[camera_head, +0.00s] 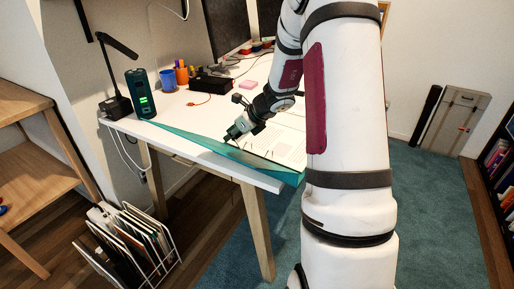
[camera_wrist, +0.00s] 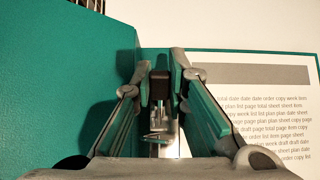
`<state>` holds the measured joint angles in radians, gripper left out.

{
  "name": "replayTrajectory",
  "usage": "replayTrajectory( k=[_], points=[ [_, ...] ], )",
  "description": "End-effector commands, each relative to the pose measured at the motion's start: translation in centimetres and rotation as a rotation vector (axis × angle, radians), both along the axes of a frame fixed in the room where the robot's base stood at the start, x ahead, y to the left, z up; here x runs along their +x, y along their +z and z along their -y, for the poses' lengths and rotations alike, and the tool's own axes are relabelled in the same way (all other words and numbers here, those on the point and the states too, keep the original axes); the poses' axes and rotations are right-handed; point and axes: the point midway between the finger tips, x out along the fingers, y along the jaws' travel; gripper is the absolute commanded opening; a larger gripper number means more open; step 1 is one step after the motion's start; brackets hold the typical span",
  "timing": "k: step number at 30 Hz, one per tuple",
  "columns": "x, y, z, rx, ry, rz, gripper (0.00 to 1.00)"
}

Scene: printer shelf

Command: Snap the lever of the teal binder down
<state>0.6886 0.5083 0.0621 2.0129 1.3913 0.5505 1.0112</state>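The teal binder (camera_head: 190,143) lies open on the white desk, its cover to the left and printed pages (camera_head: 285,143) to the right. In the wrist view the teal cover (camera_wrist: 60,90) fills the left, and a printed sheet (camera_wrist: 265,105) lies at the right. My gripper (camera_head: 232,133) points down at the binder's spine. In the wrist view the fingertips (camera_wrist: 160,75) are apart, with a dark piece (camera_wrist: 160,84) between them, perhaps the lever. Bright metal parts (camera_wrist: 158,125) show below it. I cannot tell whether the fingers touch the dark piece. The fingers partly hide the mechanism.
A wire file rack (camera_head: 130,240) stands on the floor, front left.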

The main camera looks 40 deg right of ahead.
Motion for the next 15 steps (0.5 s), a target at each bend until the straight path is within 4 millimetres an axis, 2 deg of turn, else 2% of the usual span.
replayTrajectory(
  k=[15],
  points=[
    [0.07, -0.04, -0.05, -0.005, 0.001, -0.024, 0.04]
  ],
)
